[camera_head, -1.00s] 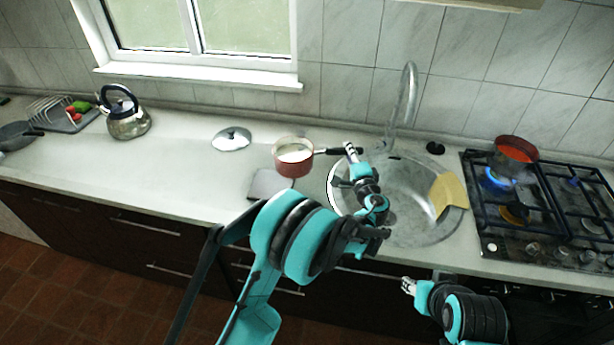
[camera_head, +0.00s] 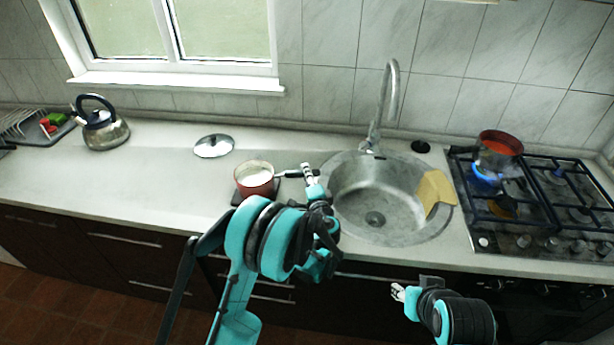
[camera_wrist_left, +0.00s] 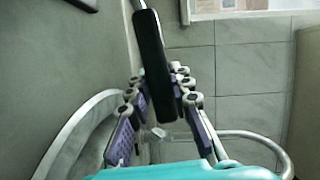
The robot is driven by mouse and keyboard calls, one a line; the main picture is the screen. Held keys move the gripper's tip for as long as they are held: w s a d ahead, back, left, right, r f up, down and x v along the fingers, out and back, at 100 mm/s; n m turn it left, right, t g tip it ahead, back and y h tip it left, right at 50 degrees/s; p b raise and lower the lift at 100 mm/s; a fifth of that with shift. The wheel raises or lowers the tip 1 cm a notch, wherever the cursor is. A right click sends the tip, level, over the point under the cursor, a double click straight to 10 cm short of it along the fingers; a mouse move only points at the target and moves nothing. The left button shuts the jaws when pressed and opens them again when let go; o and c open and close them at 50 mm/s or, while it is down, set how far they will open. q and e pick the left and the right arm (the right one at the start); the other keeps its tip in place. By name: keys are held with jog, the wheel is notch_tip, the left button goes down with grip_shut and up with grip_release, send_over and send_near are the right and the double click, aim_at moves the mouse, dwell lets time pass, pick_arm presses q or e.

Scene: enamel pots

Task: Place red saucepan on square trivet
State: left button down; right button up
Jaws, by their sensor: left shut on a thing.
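The red saucepan (camera_head: 256,186), with white contents, is upright over the square trivet (camera_head: 237,199) on the counter left of the sink. It hides most of the trivet, and I cannot tell whether they touch. My left gripper (camera_head: 308,176) is shut on the saucepan's black handle, which points right. In the left wrist view, the dark handle (camera_wrist_left: 153,60) lies between the fingers of the left gripper (camera_wrist_left: 162,105). My right gripper (camera_head: 398,292) is in front of the counter, away from the saucepan; its opening is too small to judge.
A metal lid (camera_head: 213,146) lies behind the saucepan, and a kettle (camera_head: 104,132) stands farther left. The sink (camera_head: 375,218) with a tall faucet (camera_head: 388,105) and yellow cloth (camera_head: 435,190) is to the right. Another pot (camera_head: 499,152) sits on the lit stove (camera_head: 535,225).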

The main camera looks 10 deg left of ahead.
pick_arm(q)
jog(key=shift+r, duration=0.1)
jog(key=c, duration=1.4)
grip_release()
jog(key=shift+o, duration=0.2)
jog(key=shift+s, duration=0.1)
